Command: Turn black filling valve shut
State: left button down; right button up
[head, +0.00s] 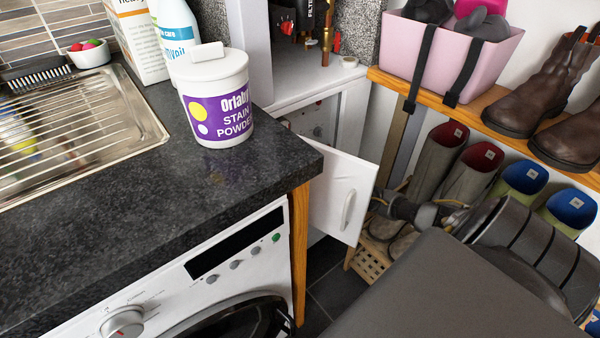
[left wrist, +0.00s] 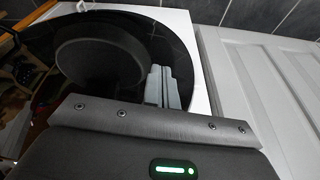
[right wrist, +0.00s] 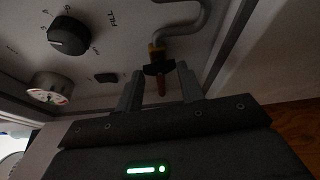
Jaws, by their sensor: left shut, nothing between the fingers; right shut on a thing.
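In the right wrist view, a black cross-handled valve (right wrist: 158,69) sits below a brass fitting on a grey pipe. A copper-coloured stub (right wrist: 161,86) shows below it. My right gripper (right wrist: 158,80) has a finger on each side of the valve handle and is shut on it. The valve and the right gripper are hidden in the head view, where my right arm reaches behind the open cabinet door. My left gripper (left wrist: 162,84) is shut and empty in the left wrist view, in front of a dark round door; it is not visible in the head view.
A black knob (right wrist: 69,36) and a round gauge (right wrist: 49,89) are on the panel beside the valve. The white cabinet door (head: 341,193) stands open beside the worktop (head: 120,190). The boot rack (head: 470,90) is at right. A stain powder tub (head: 216,100) stands on the worktop.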

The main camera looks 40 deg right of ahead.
pick_arm(q)
jog(key=shift+w+d+r+m+t+h, duration=0.15)
jog(key=shift+w+d+t, duration=0.2)
jog(key=shift+w, duration=0.2)
jog(key=shift+w+d+r+m+t+h, duration=0.1)
jog(key=shift+w+d+t, duration=0.15)
jog(key=shift+w+t, duration=0.25)
jog(key=shift+w+d+r+m+t+h, duration=0.15)
jog(key=shift+w+d+t, duration=0.15)
jog(key=shift+w, duration=0.35)
pick_arm(e)
jog(key=shift+f+m+t, duration=0.1)
jog(key=shift+m+t, duration=0.2)
jog(key=shift+m, duration=0.6)
pick_arm(q)
jog(key=shift+f, duration=0.1)
pick_arm(e)
jog(key=o, duration=1)
pick_arm(q)
jog(key=s, duration=0.1)
jog(key=s+a+f+g, duration=0.1)
jog(key=s+g, duration=0.1)
jog(key=shift+s+a+f+n+g+y+p, duration=0.1)
jog(key=shift+a+f+n+g+y+p, duration=0.15)
jog(key=shift+a+f+n+y+p, duration=0.15)
pick_arm(e)
jog(key=v, duration=1.1)
